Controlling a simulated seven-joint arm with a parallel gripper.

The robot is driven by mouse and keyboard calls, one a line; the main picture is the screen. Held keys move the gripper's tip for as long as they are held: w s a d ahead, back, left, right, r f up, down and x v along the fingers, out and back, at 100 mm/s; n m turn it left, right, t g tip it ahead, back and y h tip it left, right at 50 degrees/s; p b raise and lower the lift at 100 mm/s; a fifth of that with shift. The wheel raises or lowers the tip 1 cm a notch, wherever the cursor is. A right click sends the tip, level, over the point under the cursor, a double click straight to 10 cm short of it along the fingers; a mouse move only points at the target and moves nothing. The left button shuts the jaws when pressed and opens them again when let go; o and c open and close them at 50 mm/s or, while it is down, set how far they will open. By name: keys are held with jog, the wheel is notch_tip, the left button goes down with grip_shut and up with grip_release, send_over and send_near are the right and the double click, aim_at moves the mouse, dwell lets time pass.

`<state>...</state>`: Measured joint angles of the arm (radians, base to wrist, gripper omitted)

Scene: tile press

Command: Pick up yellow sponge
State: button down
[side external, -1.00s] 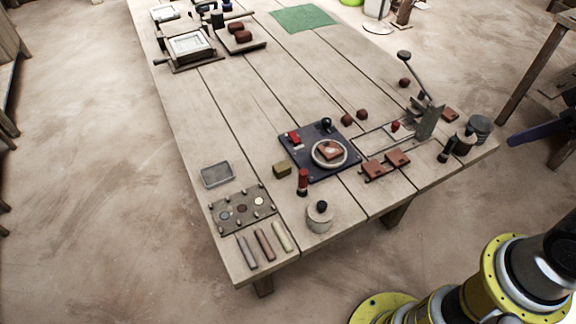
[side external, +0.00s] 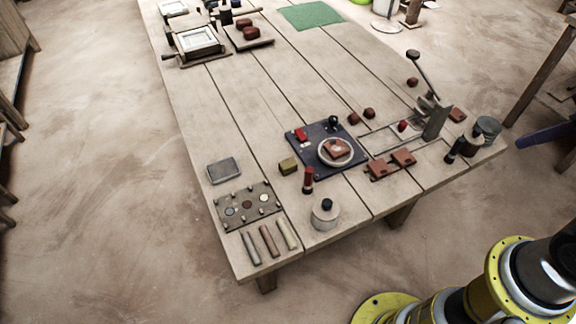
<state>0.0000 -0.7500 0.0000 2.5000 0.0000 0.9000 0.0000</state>
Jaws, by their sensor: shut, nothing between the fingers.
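The yellow sponge (side external: 288,166) is a small olive-yellow block. It lies flat on the wooden table (side external: 265,115), just left of the dark blue square plate (side external: 313,164) and apart from it. Nothing covers it. My gripper is not in the picture. Only my yellow and grey arm parts show at the bottom right, clear of the table.
A red-topped cylinder (side external: 308,181) stands close to the sponge, and a round pot (side external: 326,215) in front. A grey tray (side external: 223,170) and a holed board (side external: 247,206) lie to the left. A lever press (side external: 435,121) stands right. The table behind the sponge is clear.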

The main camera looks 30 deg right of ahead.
jog(key=shift+c, duration=1.8)
grip_release()
